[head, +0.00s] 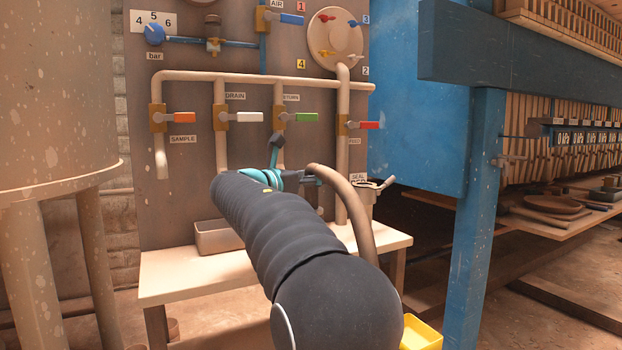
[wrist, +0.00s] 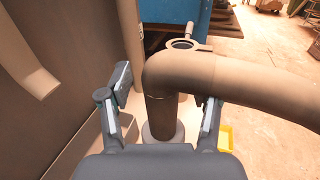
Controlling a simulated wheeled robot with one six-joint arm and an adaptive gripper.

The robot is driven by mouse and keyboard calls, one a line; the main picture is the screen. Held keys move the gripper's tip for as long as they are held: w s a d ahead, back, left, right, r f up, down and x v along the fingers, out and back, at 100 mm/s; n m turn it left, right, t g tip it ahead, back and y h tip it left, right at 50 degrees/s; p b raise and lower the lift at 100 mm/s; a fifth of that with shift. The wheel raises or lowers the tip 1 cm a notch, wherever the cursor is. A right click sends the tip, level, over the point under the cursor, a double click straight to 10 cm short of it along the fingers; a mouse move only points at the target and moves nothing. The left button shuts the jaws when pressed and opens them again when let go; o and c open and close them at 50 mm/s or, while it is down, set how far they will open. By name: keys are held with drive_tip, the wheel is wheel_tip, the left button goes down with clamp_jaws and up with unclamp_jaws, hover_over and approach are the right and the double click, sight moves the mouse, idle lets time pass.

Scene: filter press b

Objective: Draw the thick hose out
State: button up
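The thick hose (wrist: 165,80) is a brown tube. In the wrist view it rises upright, bends over and runs off to the right. Its lower end stands in a grey round collar (wrist: 152,138). My gripper (wrist: 168,98) is open, with one finger on each side of the upright part. Gaps show between both fingers and the hose. In the head view the hose (head: 352,202) arches from my gripper (head: 300,178) down behind my arm. My arm hides the collar there.
A panel (head: 185,210) with pipes and coloured valve levers stands behind. A pale bench (head: 180,275) holds a grey tray (head: 217,237) and the seal pot (head: 362,188) with its handle. A yellow bin (head: 422,335) is lower right, and a blue post (head: 472,220) stands right.

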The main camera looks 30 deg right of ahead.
clamp_jaws()
drive_tip(key=shift+r, duration=0.1)
drive_tip(key=shift+r, duration=0.1)
drive_tip(key=shift+r+p, duration=2.05)
drive_tip(key=shift+p, duration=0.4)
drive_tip(key=shift+r, duration=1.2)
drive_tip(key=shift+r, duration=0.35)
